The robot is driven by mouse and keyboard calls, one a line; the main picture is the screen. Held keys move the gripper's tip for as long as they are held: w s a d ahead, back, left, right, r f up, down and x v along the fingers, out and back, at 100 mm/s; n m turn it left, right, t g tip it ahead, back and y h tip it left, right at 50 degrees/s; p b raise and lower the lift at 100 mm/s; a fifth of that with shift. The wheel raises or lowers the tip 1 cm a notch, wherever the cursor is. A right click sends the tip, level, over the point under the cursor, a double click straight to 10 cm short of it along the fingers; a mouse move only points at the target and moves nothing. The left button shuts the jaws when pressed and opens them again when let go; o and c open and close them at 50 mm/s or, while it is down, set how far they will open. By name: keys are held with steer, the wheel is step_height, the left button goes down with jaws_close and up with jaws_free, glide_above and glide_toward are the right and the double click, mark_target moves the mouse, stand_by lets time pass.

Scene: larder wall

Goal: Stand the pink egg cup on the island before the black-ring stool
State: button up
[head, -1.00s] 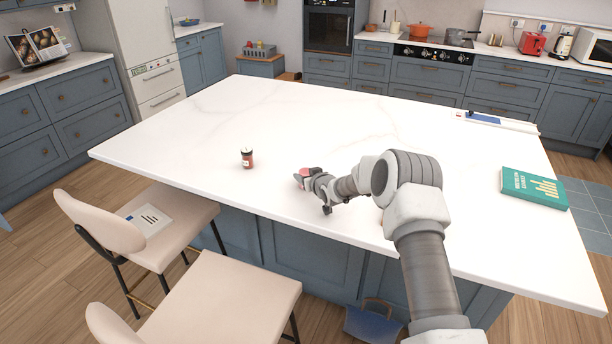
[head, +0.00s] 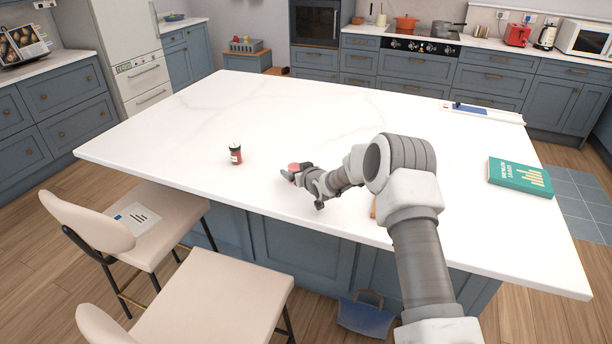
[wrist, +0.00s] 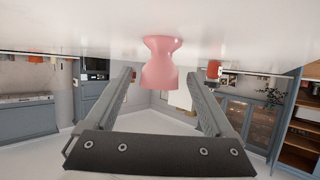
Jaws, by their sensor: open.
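The pink egg cup (wrist: 160,65) stands on the white island top (head: 330,105), which shows upside down in the wrist view. It lies between the lines of my gripper's fingers, around their tips; I cannot tell if either finger touches it. In the head view the egg cup (head: 294,167) is partly hidden by my gripper (head: 288,174). My gripper (wrist: 158,74) is open, low over the island near its front edge. One stool (head: 95,225) at the left has a brass-coloured foot ring. The nearer stool (head: 215,295) has its foot ring out of sight.
A red jar with a dark lid (head: 236,154) stands on the island left of my gripper. A teal book (head: 520,177) lies at the right, and a blue-and-white item (head: 472,109) at the back right. A white card (head: 137,218) lies on the left stool. Much of the island is bare.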

steer(key=v, duration=1)
steer(key=shift+s+d+b, duration=0.1)
steer(key=shift+s+b, duration=0.05)
steer(key=shift+b, duration=0.15)
steer(key=s+d+r+m+g+h, duration=0.15)
steer(key=s+d+r, duration=0.25)
steer(key=s+r, duration=0.45)
steer(key=s+d+r+g+h, duration=0.1)
steer(key=s+d+r+h, duration=0.3)
steer(key=s+r, duration=0.5)
steer(key=s+d+r+m+g, duration=0.1)
steer(key=s+d+g, duration=0.1)
steer(key=s, duration=1.2)
steer(key=s+d+r+m+g, duration=0.2)
steer(key=s, duration=1.2)
